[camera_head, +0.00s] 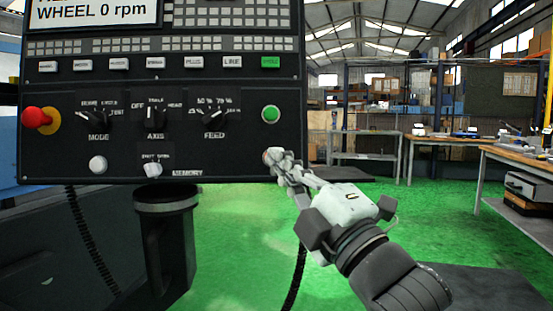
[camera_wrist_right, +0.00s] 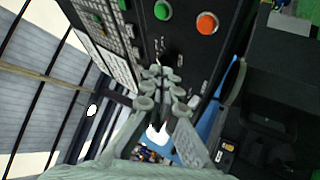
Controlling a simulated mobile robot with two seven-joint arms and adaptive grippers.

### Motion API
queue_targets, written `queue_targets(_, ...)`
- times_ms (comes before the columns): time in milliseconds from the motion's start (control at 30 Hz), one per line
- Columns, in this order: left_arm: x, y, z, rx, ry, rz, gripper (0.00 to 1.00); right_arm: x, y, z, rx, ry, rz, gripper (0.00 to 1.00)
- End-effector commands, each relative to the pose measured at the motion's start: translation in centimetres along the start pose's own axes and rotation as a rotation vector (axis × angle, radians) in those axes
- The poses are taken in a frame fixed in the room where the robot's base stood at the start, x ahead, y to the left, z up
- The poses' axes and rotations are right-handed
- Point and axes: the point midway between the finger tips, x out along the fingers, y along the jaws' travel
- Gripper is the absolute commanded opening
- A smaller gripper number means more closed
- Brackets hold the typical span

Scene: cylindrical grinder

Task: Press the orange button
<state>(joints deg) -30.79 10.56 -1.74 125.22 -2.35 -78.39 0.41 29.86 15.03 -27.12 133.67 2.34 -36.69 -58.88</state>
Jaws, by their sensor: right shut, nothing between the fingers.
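The black control panel (camera_head: 240,140) of the grinder fills the upper left of the head view. The orange button (camera_wrist_right: 207,23) is round and shows at the top of the right wrist view, beside a green button (camera_wrist_right: 162,10). In the head view the green button (camera_head: 270,113) is at the panel's right side, and my right gripper hides the spot below it. My right gripper (camera_head: 273,157) is shut and empty, its tips in front of the panel's lower right corner. In the right wrist view its fingertips (camera_wrist_right: 160,72) are apart from the orange button. My left gripper is not in view.
A red mushroom button (camera_head: 38,118), rotary selectors (camera_head: 155,115), a white button (camera_head: 98,165) and a memory switch (camera_head: 152,168) are on the same panel. A dark post (camera_head: 165,240) stands below it. Workbenches (camera_head: 520,155) stand at the right; green floor (camera_head: 230,250) is open between.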

Motion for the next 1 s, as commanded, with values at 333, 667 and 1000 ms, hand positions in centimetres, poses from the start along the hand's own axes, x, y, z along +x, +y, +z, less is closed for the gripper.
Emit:
queue_targets(333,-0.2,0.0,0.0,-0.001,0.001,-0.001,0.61,0.0,0.4,-0.3,-0.011,0.008,0.009,0.00)
queue_targets(667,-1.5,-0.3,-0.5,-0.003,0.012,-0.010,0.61,1.5,-0.9,0.9,-0.012,0.006,0.008,0.00)
queue_targets(1000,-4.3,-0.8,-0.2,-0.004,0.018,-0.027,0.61,4.9,-3.0,3.2,-0.011,0.006,0.008,0.00)
